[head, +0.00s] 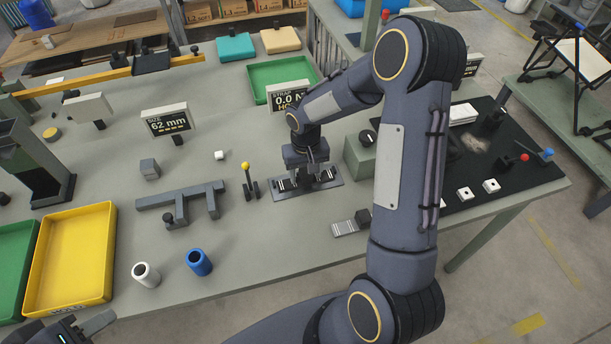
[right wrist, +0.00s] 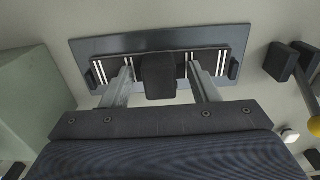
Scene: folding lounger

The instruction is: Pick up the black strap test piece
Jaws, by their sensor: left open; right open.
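The black strap test piece (right wrist: 112,68) is a dark strip with white stripes near both ends and a raised black block (right wrist: 158,75) at its middle. It lies on a grey plate (right wrist: 90,45) on the bench. My right gripper (head: 308,173) is over the plate, pointing down. Its open fingers stand on either side of the block, with gaps visible in the right wrist view. In the head view, the gripper partly hides the strap. My left gripper (head: 85,326) is open and empty at the bottom left corner, away from the strap.
A strap display (head: 287,98) stands behind the plate. A yellow-knobbed lever (head: 247,178) is left of it, and a box with a black dial (head: 362,155) is right. A grey striped piece (head: 344,228) lies in front. A green tray (head: 268,72) is behind.

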